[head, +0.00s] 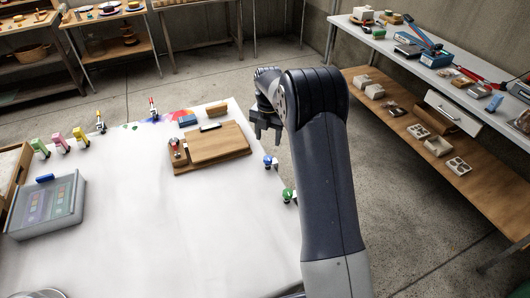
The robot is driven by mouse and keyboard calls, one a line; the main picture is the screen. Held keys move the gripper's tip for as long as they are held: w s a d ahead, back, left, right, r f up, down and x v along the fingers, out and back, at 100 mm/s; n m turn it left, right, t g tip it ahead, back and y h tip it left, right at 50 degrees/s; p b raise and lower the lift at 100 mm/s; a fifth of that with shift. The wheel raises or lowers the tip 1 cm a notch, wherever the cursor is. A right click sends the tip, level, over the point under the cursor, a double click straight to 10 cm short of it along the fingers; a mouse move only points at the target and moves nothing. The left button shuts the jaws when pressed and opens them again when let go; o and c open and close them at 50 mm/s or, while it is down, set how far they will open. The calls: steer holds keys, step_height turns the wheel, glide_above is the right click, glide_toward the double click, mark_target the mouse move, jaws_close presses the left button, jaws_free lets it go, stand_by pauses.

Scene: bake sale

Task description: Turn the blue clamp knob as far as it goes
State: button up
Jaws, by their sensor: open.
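A clamp with a blue knob (269,161) is at the right edge of the white-covered table (180,255). It looks small in the head view, and how far its knob is turned cannot be told. My gripper (264,132) is open and empty, pointing down. In the picture it is just above the blue clamp, near the table's far right corner, and apart from it. My arm covers the floor just right of it.
A green clamp (289,194) is on the same edge, nearer me. A wooden board (218,144) lies left of the blue clamp. More clamps, such as a pink one (60,142), line the far left edge. A grey shelf (440,70) stands right.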

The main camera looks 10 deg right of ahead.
mark_target(268, 158)
step_height(268, 158, down, 9)
steer(key=shift+f+p, duration=0.15)
steer(key=shift+p, duration=0.3)
steer(key=c, duration=1)
steer(key=shift+o, duration=0.2)
